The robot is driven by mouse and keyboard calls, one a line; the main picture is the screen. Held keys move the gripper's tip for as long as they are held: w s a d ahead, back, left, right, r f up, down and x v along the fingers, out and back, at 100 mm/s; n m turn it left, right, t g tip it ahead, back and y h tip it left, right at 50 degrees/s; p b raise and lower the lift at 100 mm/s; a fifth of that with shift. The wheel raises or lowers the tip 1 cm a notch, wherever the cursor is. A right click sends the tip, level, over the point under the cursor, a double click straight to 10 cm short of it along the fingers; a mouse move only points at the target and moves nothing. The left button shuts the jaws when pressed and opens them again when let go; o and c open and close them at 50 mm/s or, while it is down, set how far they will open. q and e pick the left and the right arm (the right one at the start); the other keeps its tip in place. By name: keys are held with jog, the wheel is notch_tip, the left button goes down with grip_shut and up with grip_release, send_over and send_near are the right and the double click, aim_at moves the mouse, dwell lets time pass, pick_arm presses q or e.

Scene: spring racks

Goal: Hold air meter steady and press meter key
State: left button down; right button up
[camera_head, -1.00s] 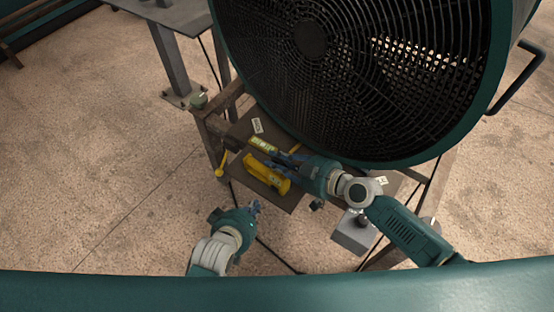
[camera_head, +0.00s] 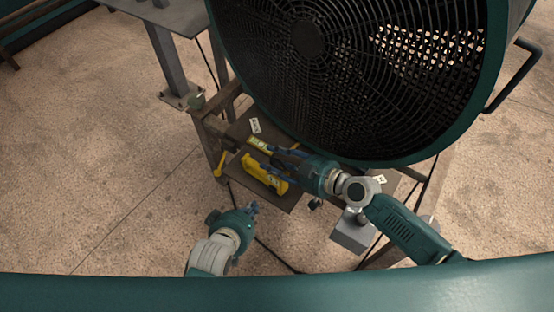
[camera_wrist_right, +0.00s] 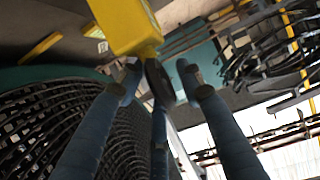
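A yellow meter body (camera_head: 264,174) lies on the brown shelf below the big fan. A second yellow piece with a pale label (camera_head: 257,144) is just above it. I cannot tell which one carries the key. My right gripper (camera_head: 262,160) reaches in from the right, its blue fingers spread over and between the yellow pieces. In the right wrist view a yellow block (camera_wrist_right: 125,25) is beyond the fingertips, and a dark rounded part (camera_wrist_right: 160,82) lies between the separated fingers. Contact is unclear. My left gripper (camera_head: 253,209) is below the shelf, apart from the meter; its fingers are too small to read.
The large round fan (camera_head: 340,70) with its dark grille stands right above the shelf (camera_head: 290,200). A yellow lever (camera_head: 219,164) is at the shelf's left. A grey block (camera_head: 352,237) sits below right. The floor at left is clear.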

jog(key=v, duration=1.2)
jog(key=shift+r, duration=0.1)
